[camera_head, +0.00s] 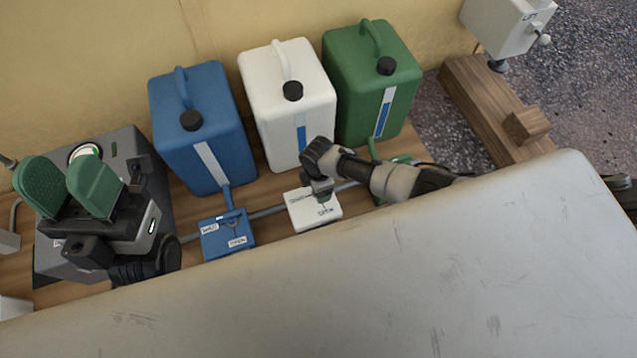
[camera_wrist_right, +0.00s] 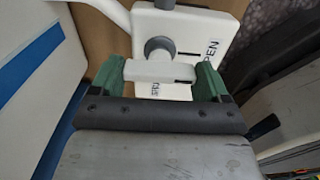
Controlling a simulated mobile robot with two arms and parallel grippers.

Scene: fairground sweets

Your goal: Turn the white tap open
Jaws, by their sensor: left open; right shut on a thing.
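The white tap (camera_head: 313,212) is a white block on the wooden bench, below the white jug (camera_head: 290,105), with lettering on its face. My right gripper (camera_head: 321,188) is over it. In the right wrist view, my right gripper (camera_wrist_right: 160,82) has its green pads at both ends of the tap's white handle bar (camera_wrist_right: 158,71), shut on it. The bar lies across in front of a grey round hub (camera_wrist_right: 159,48). "OPEN" reads at the right of the block and "SHUT", partly hidden, below the bar. My left gripper (camera_head: 68,188) is open and empty at the left.
A blue tap (camera_head: 226,235) sits left of the white one, linked by a grey pipe. A blue jug (camera_head: 195,125) and a green jug (camera_head: 370,85) flank the white jug. A grey machine (camera_head: 50,258) stands under my left gripper.

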